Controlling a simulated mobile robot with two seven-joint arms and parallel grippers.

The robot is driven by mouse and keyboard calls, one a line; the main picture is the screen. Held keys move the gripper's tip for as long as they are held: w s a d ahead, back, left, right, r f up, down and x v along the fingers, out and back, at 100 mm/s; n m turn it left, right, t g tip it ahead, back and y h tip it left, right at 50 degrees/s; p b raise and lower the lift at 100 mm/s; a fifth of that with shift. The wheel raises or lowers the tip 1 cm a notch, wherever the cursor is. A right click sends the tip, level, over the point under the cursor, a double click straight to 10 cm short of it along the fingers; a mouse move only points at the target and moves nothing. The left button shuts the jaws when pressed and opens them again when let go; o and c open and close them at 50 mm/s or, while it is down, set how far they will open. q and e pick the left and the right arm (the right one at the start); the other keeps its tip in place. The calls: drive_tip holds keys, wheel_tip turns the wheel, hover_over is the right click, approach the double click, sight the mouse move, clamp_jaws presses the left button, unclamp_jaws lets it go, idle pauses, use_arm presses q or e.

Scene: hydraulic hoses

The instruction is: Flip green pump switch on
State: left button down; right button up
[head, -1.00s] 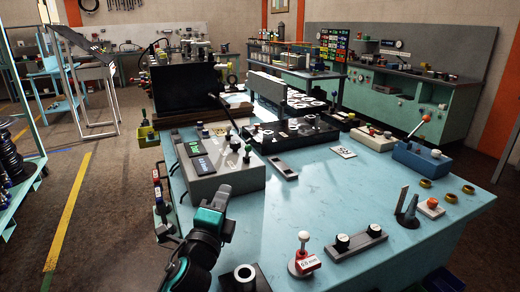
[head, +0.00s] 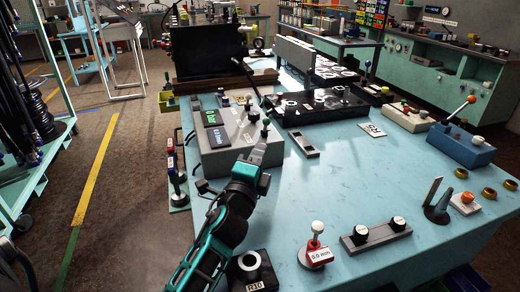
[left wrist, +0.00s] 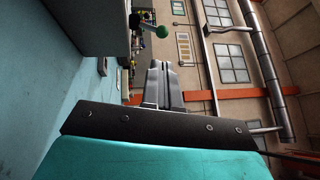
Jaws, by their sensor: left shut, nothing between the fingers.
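The grey pump control box (head: 230,140) stands on the light-blue table, left of centre in the head view. The green ball-tipped switch (left wrist: 162,31) sticks out from the box's face in the left wrist view. In the head view, the switch is small and lies close to my fingertips. My left gripper (head: 263,138) reaches up from below to the front right side of the box. Its fingers (left wrist: 164,76) are shut and empty, pointing toward the green ball with a visible gap. I cannot tell the switch's position. My right gripper is not in view.
A black block with round sockets (head: 310,108) stands behind the box. A flat grey switch plate (head: 306,145) lies to its right. A white-knobbed lever (head: 317,240) and a two-knob bar (head: 376,234) stand at the front. The table's middle is clear.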

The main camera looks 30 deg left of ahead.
sight(266, 126)
use_arm(q)
drive_tip(key=x, duration=0.8)
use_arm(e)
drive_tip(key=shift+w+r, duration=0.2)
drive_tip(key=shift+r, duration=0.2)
use_arm(q)
drive_tip(key=shift+w, duration=0.1)
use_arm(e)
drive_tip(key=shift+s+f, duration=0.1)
